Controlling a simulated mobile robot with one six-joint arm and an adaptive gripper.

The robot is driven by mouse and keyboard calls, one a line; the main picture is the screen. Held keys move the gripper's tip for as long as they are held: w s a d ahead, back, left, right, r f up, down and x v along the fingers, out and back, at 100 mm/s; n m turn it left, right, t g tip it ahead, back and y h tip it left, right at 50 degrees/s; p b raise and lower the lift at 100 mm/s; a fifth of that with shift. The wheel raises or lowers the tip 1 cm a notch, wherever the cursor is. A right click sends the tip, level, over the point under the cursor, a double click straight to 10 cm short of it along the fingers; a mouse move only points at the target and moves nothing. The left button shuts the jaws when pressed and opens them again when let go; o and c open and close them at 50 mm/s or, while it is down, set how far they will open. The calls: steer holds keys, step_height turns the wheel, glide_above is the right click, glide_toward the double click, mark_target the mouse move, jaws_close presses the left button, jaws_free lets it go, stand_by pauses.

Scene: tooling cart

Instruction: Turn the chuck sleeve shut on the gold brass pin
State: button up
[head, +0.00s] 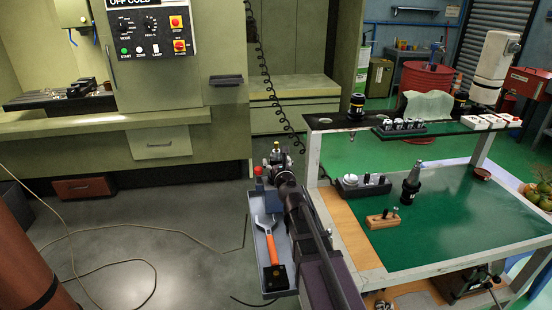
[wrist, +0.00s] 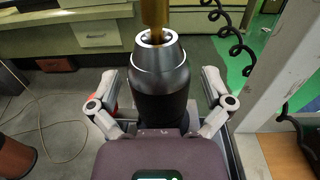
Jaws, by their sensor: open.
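The chuck sleeve (wrist: 158,92) is a dark cylinder in the middle of the wrist view, with a bright silver conical nose (wrist: 158,58) facing away from me. The gold brass pin (wrist: 155,18) sits in the nose opening and runs out of the top of the picture. My gripper (wrist: 160,80) is open, with one finger on each side of the sleeve and a visible gap on both sides. In the head view my gripper (head: 275,168) is beyond the side tray, and my arm hides most of the chuck.
A side tray (head: 256,222) with an orange-handled wrench (head: 270,245) lies beside my arm. The green-topped cart (head: 450,215) on the right bears a tool holder (head: 411,183) and a wooden block (head: 382,219). A coiled black cable (head: 270,85) hangs behind. A machine (head: 160,90) stands left.

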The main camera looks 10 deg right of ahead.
steer(key=shift+w, duration=0.15)
steer(key=c, duration=1.1)
steer(key=shift+m+h, duration=0.6)
steer(key=shift+h, duration=0.4)
steer(key=m+g+h, duration=0.1)
steer(key=m+h, duration=0.2)
steer(key=h, duration=0.1)
steer(key=m+g+h, duration=0.1)
steer(key=m+h, duration=0.1)
steer(key=h, duration=0.2)
steer(key=shift+w+m+g+h, duration=0.15)
steer(key=shift+m+g+h, duration=0.15)
steer(key=shift+m+g, duration=0.1)
steer(key=m+g+h, duration=0.3)
steer(key=shift+h, duration=0.3)
steer(key=shift+d+m+g+h, duration=0.1)
steer(key=shift+m+g+h, duration=0.4)
steer(key=shift+g, duration=0.1)
steer(key=shift+s, duration=0.2)
